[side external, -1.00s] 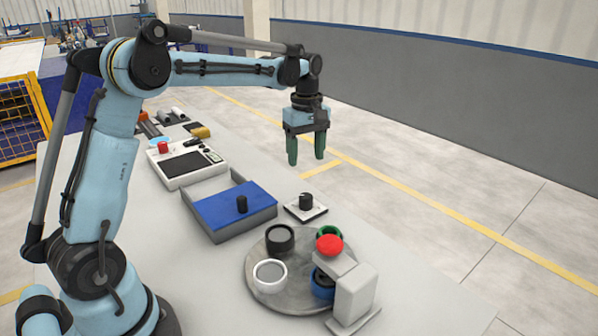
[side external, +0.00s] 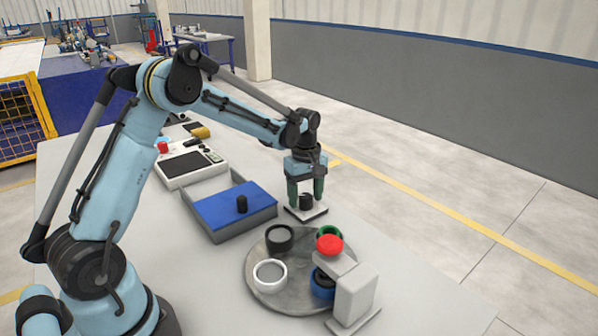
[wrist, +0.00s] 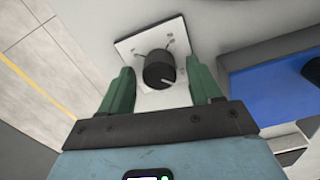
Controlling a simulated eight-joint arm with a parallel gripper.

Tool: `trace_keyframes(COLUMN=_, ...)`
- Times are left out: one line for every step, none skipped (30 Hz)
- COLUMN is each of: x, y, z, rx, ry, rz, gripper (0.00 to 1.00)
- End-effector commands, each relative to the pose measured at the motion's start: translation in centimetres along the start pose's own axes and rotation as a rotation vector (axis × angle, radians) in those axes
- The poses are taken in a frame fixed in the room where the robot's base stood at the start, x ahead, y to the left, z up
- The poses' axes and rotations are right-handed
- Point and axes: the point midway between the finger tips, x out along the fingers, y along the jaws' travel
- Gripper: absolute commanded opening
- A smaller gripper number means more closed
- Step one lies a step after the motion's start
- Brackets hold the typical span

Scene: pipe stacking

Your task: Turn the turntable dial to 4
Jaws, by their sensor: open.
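The dial (side external: 306,201) is a black knob on a square white plate (side external: 318,212) on the table. In the wrist view the dial (wrist: 159,69) has a white pointer line toward its lower right, and the plate (wrist: 130,45) carries small marks too small to read. My gripper (side external: 305,196) points down over the dial, its two green fingers open on either side of it. In the wrist view a gap shows between the dial and each finger. The turntable (side external: 258,248) is a grey disc nearer the camera, bearing black, white, green and blue rings.
A grey box with a blue top (side external: 215,208) and black knob stands left of the dial. A white control panel (side external: 190,167) lies further back. The table's edge is close beyond the dial.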

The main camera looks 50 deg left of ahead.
Motion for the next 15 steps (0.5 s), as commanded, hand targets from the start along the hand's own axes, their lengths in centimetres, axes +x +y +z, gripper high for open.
trace_keyframes(x=0.04, y=0.0, z=0.0, rx=0.0, ry=0.0, rz=0.0, gripper=0.63)
trace_keyframes(x=0.04, y=0.0, z=0.0, rx=0.0, ry=0.0, rz=0.0, gripper=0.63)
trace_keyframes(x=0.03, y=0.0, z=0.0, rx=0.0, ry=0.0, rz=0.0, gripper=0.63)
trace_keyframes(x=0.02, y=0.0, z=0.0, rx=0.0, ry=0.0, rz=0.0, gripper=0.63)
trace_keyframes(x=0.02, y=0.0, z=0.0, rx=0.0, ry=0.0, rz=0.0, gripper=0.63)
trace_keyframes(x=0.01, y=0.0, z=0.0, rx=0.0, ry=0.0, rz=0.0, gripper=0.62)
trace_keyframes(x=0.01, y=0.0, z=0.0, rx=0.0, ry=0.0, rz=0.0, gripper=0.57)
trace_keyframes(x=0.0, y=0.0, z=0.0, rx=0.0, ry=0.0, rz=0.0, gripper=0.52)
trace_keyframes(x=0.0, y=0.0, z=0.0, rx=0.0, ry=0.0, rz=0.0, gripper=0.46)
trace_keyframes(x=0.0, y=0.0, z=0.0, rx=0.0, ry=0.0, rz=0.0, gripper=0.42)
trace_keyframes(x=-0.01, y=0.0, z=0.0, rx=0.0, ry=0.0, rz=0.0, gripper=0.37)
trace_keyframes(x=-0.01, y=0.0, z=0.0, rx=0.0, ry=0.0, rz=0.0, gripper=0.31)
trace_keyframes(x=-0.01, y=0.0, z=0.0, rx=0.0, ry=0.0, rz=0.0, gripper=0.26)
trace_keyframes(x=-0.02, y=0.0, z=0.0, rx=0.0, ry=0.0, rz=0.0, gripper=0.22)
trace_keyframes(x=-0.02, y=0.0, z=0.0, rx=0.0, ry=0.0, rz=0.0, gripper=0.16)
